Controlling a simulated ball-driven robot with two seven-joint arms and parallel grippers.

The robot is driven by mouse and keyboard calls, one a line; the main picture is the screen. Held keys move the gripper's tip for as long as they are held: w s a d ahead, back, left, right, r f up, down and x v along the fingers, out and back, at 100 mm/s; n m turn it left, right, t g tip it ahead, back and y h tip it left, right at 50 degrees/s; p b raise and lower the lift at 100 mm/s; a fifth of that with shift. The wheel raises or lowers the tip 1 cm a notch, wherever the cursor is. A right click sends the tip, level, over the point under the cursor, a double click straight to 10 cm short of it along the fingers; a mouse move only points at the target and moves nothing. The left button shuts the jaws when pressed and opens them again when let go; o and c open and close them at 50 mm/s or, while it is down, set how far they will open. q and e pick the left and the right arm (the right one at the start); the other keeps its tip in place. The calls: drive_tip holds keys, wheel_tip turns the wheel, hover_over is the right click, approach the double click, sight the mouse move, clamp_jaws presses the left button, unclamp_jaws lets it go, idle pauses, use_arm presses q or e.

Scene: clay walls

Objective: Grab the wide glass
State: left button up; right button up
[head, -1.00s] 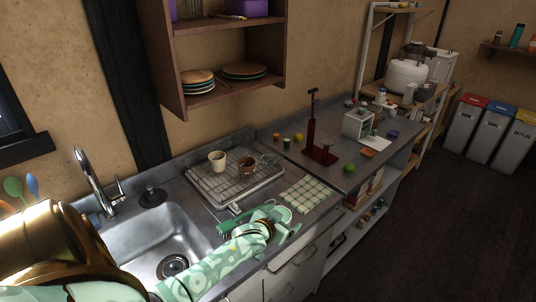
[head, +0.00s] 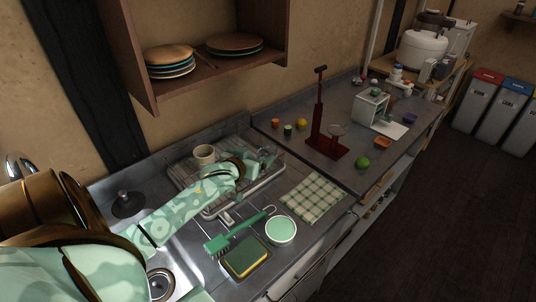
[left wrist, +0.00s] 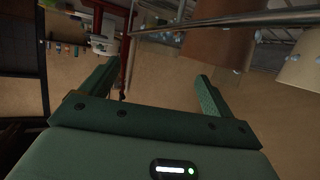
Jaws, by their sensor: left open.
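My left gripper (head: 264,160) is over the right part of the drying rack (head: 222,207), beside the cream cup (head: 204,154). In the left wrist view my left gripper (left wrist: 155,75) is open, with only wall visible between its fingers. The wide glass cannot be made out now; the gripper covers the right side of the rack, where a clear glass stood in the earlier head view. A brown cup (left wrist: 215,46) shows beyond the fingers in the left wrist view, close to the rack wires. My right gripper is not in view.
A red stand (head: 320,140) and green ball (head: 363,162) are to the right. A shelf with plates (head: 234,43) hangs above.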

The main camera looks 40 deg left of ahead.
sight(271, 143)
use_arm(q)
drive_tip(key=shift+x, duration=0.95)
drive_tip(key=shift+w+a+f+b, duration=0.1)
drive_tip(key=shift+w+f+b, duration=0.1)
drive_tip(key=shift+w+b, duration=0.25)
drive_tip(key=b+x, duration=0.2)
drive_tip(key=x, duration=0.2)
drive_tip(key=shift+w+f, duration=0.15)
drive_tip(key=shift+w, duration=0.35)
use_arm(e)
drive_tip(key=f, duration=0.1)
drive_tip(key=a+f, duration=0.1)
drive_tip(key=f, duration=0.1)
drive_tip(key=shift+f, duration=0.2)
use_arm(q)
drive_tip(key=c, duration=1.5)
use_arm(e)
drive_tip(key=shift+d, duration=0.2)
use_arm(q)
drive_tip(key=shift+r, duration=0.25)
